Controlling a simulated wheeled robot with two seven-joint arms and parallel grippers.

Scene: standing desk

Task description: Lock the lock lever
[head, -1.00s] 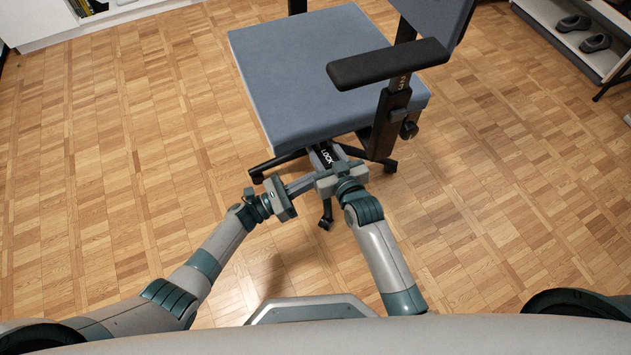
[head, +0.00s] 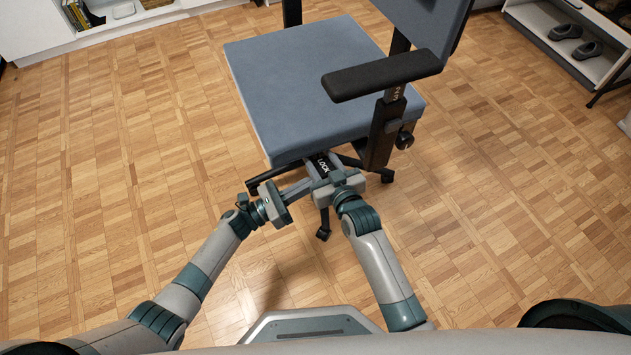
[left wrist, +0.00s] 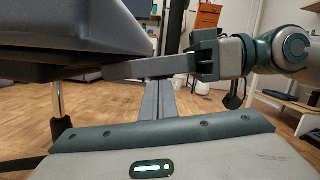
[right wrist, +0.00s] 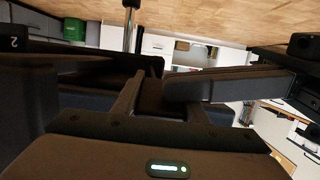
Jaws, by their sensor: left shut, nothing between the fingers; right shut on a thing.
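The blue-grey office chair (head: 300,85) stands ahead of me. A dark lever part marked LOCK (head: 322,165) shows under the seat's front edge in the head view. My right gripper (head: 325,182) is at this part, shut on the lock lever; the fingers hide much of the grip. In the right wrist view, its fingers (right wrist: 150,98) are around a dark, dim part. My left gripper (head: 303,184) is shut and empty, just left of the right gripper under the seat. In the left wrist view, its fingers (left wrist: 165,98) are together below the seat's dark underside.
The black armrest (head: 385,74) and its post overhang to the right of my grippers. The chair's wheeled base (head: 262,182) spreads below them. Wooden floor (head: 120,180) is clear on both sides. A shelf with shoes (head: 575,40) stands at the far right.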

